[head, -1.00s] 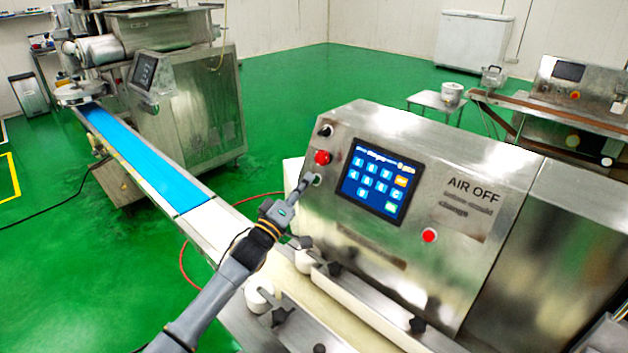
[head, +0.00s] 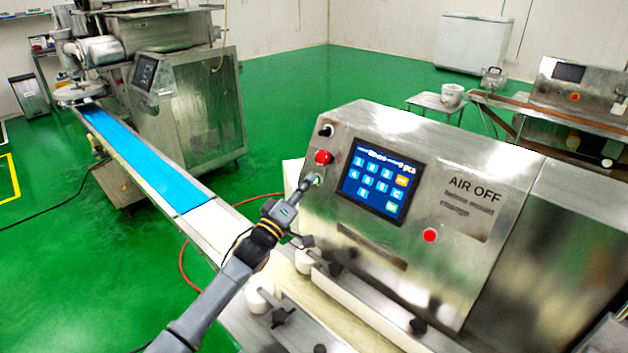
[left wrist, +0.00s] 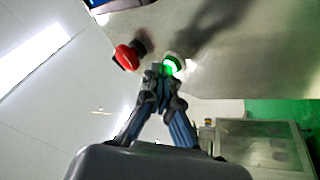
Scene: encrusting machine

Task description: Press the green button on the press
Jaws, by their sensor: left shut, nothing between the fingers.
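The press (head: 400,200) is a large steel machine with a sloped front panel. Its green button (head: 318,181) is at the panel's left edge, below a red knob (head: 323,157), and is partly covered by my fingertips. In the left wrist view the green button (left wrist: 172,63) glows green inside a pale ring. My left gripper (head: 308,184) is shut and empty, its tips at the button. In the left wrist view the fingertips (left wrist: 159,72) overlap the button's lower left edge; I cannot tell whether they touch it. My right gripper is not in view.
The red mushroom knob (left wrist: 127,57) is close beside my fingertips in the left wrist view. A touchscreen (head: 381,182) and another red button (head: 430,235) are farther right on the panel. A conveyor (head: 150,165) with a blue belt runs off to the left.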

